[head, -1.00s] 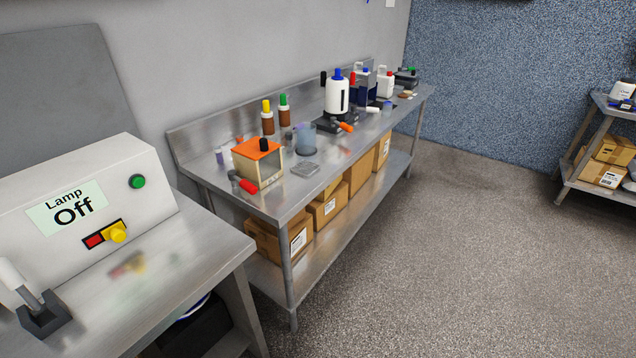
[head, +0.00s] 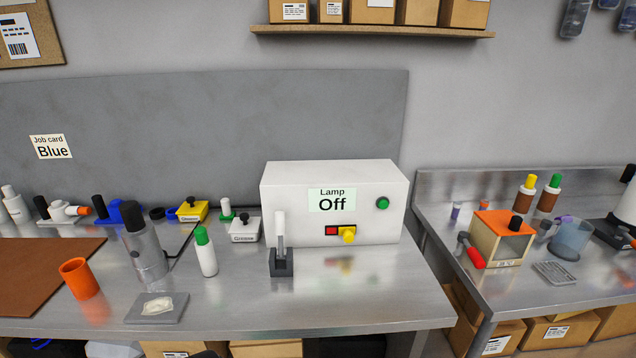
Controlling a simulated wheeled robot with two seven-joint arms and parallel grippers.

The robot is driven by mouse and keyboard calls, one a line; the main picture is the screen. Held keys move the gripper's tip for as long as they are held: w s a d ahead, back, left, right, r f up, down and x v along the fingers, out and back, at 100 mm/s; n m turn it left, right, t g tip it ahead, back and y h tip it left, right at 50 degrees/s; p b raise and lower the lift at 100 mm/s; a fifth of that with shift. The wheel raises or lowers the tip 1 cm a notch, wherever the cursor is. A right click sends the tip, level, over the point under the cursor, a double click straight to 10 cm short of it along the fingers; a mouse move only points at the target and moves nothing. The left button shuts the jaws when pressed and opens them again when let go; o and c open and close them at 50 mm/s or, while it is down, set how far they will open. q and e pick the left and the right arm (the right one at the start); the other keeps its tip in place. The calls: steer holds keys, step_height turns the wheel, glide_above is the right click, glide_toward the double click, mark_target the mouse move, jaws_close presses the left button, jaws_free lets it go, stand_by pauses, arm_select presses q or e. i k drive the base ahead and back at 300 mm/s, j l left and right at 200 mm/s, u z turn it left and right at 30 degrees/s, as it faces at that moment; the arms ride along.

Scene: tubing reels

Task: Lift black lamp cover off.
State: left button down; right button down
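A white box (head: 285,207) with a "Lamp Off" label stands on the metal bench; it has a green button (head: 382,203) and a red and yellow switch (head: 347,235). Left of it stands a grey, metallic-looking cylinder with a black top (head: 133,216); the top sits on the cylinder. I cannot tell whether this black top is the lamp cover; other black-topped items stand at the back left. A white rod (head: 280,232) stands upright in a dark holder (head: 281,264) before the box. Neither of my grippers is in view.
An orange cup (head: 79,279), a green-capped white bottle (head: 206,253) and a grey slab with a pale lump (head: 157,307) stand on the bench (head: 370,300). A brown mat (head: 30,270) lies left. Bare metal lies before the white box. A second bench (head: 500,300) stands right.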

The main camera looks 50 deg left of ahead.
mark_target(131, 213)
steer(key=u, duration=0.45)
steer(key=j+u, duration=0.1)
steer(key=u, duration=1.8)
steer(key=i+u, duration=0.1)
steer(key=u, duration=0.4)
steer(key=i+j, duration=0.1)
steer(key=j, duration=0.45)
steer(key=i+j+z, duration=0.15)
steer(key=j, duration=1)
